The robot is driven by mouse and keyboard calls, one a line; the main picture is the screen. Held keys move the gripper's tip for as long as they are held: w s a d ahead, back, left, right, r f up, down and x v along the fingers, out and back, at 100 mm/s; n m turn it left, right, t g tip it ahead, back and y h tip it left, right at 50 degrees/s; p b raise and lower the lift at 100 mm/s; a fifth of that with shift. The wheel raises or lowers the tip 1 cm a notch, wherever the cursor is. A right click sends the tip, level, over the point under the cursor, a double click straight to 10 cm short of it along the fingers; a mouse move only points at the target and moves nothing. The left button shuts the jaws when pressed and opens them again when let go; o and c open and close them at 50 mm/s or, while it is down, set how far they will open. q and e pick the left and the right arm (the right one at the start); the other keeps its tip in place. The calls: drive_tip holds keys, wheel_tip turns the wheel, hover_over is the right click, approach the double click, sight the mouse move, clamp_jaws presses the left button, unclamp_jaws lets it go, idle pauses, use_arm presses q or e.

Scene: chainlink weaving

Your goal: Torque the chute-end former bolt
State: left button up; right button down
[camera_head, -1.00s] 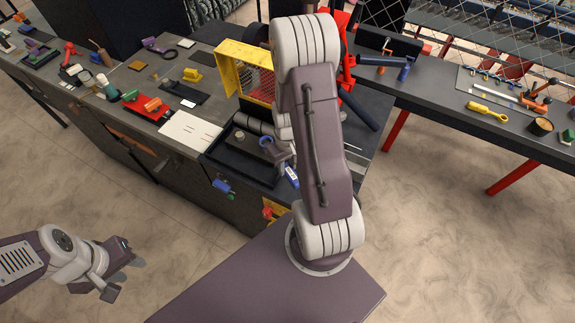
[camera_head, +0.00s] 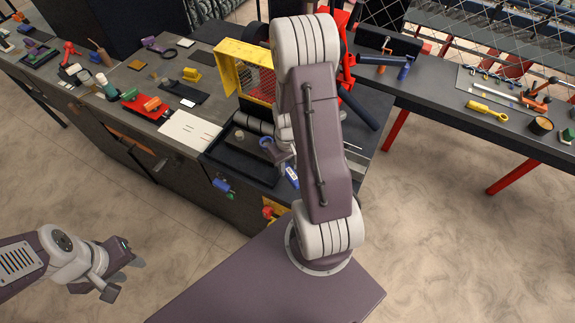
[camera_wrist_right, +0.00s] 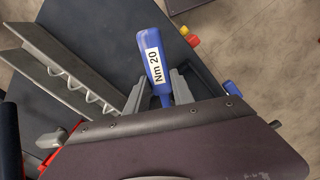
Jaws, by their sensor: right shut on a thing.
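The torque tool has a blue handle (camera_wrist_right: 154,54) with a white label reading "Nm 20". My right gripper (camera_wrist_right: 155,92) is shut on it, one finger on each side, in the right wrist view. In the head view the blue and white handle (camera_head: 291,175) shows beside my right gripper (camera_head: 280,152), over the bench edge near the black tray. A grey angled chute (camera_wrist_right: 70,65) with a wire spiral (camera_wrist_right: 90,92) in it lies left of the handle in the wrist view. The former bolt and the tool's working end cannot be made out. My left gripper (camera_head: 125,277) is open and empty over the floor.
A yellow mesh guard (camera_head: 232,68) stands behind the black tray (camera_head: 225,160). My right arm hides part of the bench. Several tools and small parts lie along the left bench. A side bench at right holds a yellow tool (camera_head: 487,112).

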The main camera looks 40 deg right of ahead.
drive_tip(key=shift+f+b, duration=1)
drive_tip(key=shift+f, duration=0.4)
drive_tip(key=shift+r, duration=0.1)
drive_tip(key=shift+r+p, duration=0.15)
drive_tip(key=shift+p, duration=0.15)
drive_tip(key=shift+w+a, duration=0.1)
drive_tip(key=shift+a, duration=0.05)
drive_tip(key=shift+a+m, duration=0.45)
drive_tip(key=shift+m, duration=0.05)
drive_tip(key=shift+w+a+m, duration=0.35)
drive_tip(key=shift+a+m, duration=0.4)
drive_tip(key=shift+a, duration=0.1)
drive_tip(key=shift+w+a+m, duration=0.3)
drive_tip(key=shift+a+m, duration=0.45)
drive_tip(key=shift+a, duration=0.05)
drive_tip(key=shift+w+a+m, duration=0.35)
drive_tip(key=shift+a+m, duration=0.2)
drive_tip(key=shift+w+a+m, duration=0.35)
drive_tip(key=shift+a+m, duration=0.2)
drive_tip(key=shift+w+a+m+p, duration=0.4)
drive_tip(key=shift+w+a+m, duration=0.4)
drive_tip(key=shift+a+m, duration=0.15)
